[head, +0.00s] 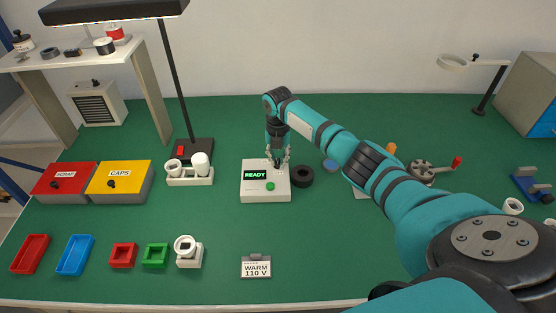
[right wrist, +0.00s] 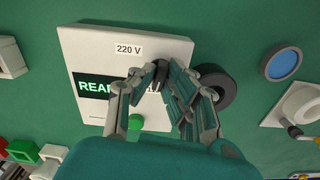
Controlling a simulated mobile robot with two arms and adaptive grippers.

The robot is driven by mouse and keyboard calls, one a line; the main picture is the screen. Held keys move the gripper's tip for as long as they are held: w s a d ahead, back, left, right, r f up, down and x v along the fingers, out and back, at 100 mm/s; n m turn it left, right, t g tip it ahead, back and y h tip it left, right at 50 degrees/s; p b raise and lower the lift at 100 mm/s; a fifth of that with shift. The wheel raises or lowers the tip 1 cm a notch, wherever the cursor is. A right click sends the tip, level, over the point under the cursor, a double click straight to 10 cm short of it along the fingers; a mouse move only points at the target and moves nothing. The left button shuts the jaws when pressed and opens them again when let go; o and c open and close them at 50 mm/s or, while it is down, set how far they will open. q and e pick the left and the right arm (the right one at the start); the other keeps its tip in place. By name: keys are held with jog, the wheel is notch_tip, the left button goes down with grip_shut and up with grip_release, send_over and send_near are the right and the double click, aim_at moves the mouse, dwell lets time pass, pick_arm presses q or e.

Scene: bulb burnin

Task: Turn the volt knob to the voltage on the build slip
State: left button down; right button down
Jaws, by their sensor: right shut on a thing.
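The white tester box (head: 250,194) stands mid-table, with a lit READY screen (head: 255,175) and a green button (head: 270,186). My right gripper (head: 277,163) points down at its back right corner. In the right wrist view the gripper (right wrist: 161,76) is shut on the small dark volt knob (right wrist: 161,70), which the fingers mostly hide. A "220 V" label (right wrist: 129,49) shows on the panel up and left of the knob; where the knob points cannot be told. The build slip (head: 256,266) at the front reads "WARM 110 V". My left gripper is not in view.
A black ring (head: 302,176) sits close to the box's right side. A white holder with bulbs (head: 190,181) and a lamp base (head: 196,150) stand to the left. Red SCRAP (head: 60,187) and yellow CAPS (head: 116,187) bins are further left.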

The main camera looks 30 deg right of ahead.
aim_at(278, 160)
jog(key=shift+w+r+n, duration=0.1)
jog(key=shift+n, duration=0.8)
jog(key=c, duration=1.4)
grip_release()
notch_tip(278, 160, up, 12)
jog(key=shift+r, duration=0.1)
